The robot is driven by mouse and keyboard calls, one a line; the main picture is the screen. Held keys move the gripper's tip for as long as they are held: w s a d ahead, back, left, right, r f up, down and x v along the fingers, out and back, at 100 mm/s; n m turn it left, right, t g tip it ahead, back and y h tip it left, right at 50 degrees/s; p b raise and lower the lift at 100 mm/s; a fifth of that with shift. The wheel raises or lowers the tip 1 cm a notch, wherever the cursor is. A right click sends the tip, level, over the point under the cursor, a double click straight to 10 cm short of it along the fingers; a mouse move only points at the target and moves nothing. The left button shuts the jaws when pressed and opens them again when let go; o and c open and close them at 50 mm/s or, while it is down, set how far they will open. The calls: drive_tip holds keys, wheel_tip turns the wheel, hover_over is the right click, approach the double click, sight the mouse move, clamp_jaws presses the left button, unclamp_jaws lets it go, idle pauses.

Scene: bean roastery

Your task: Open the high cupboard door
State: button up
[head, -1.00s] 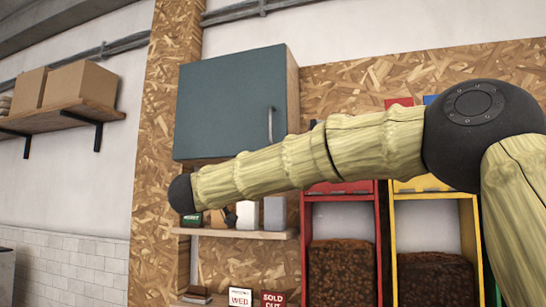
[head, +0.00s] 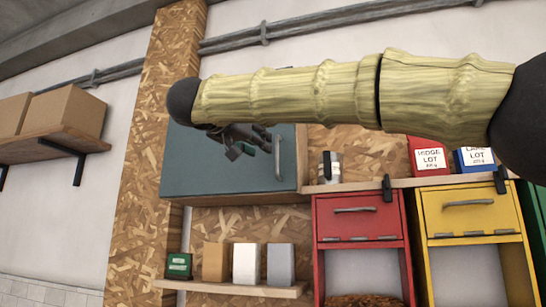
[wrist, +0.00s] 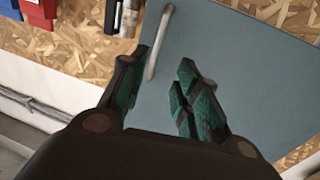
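The high cupboard has a flat blue-grey door (head: 215,178), which looks shut in the head view. The door also fills much of the wrist view (wrist: 240,75). Its upright metal bar handle (head: 278,158) is near the door's right edge. My gripper (head: 248,146) is in front of the door, just left of the handle in the head view. In the wrist view my gripper (wrist: 163,62) is open with nothing held. The handle (wrist: 160,42) shows between the fingertips there, closer to the left finger; I cannot tell whether they touch. My forearm hides the cupboard's top.
A shelf (head: 245,290) with several small boxes is below the cupboard. Right of it a ledge holds a canister (head: 331,167) and bags, above a red drawer (head: 360,218) and a yellow drawer (head: 468,212). A shelf with cardboard boxes (head: 70,108) is at left.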

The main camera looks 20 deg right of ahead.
sight(276, 153)
drive_tip(key=p+x, duration=0.2)
drive_tip(key=x, duration=0.6)
drive_tip(key=shift+w+d+f+p, duration=0.1)
drive_tip(key=shift+d+f+p, duration=0.1)
drive_tip(key=shift+p, duration=0.1)
drive_tip(key=shift+s+d+r+p, duration=0.3)
drive_tip(key=shift+d+r+p, duration=0.05)
drive_tip(key=shift+d, duration=0.2)
drive_tip(key=shift+w+d+f, duration=0.1)
drive_tip(key=shift+w+f, duration=0.2)
drive_tip(key=shift+w, duration=0.35)
drive_tip(key=shift+s+r, duration=0.1)
drive_tip(key=shift+s, duration=0.15)
drive_tip(key=c, duration=0.6)
clamp_jaws()
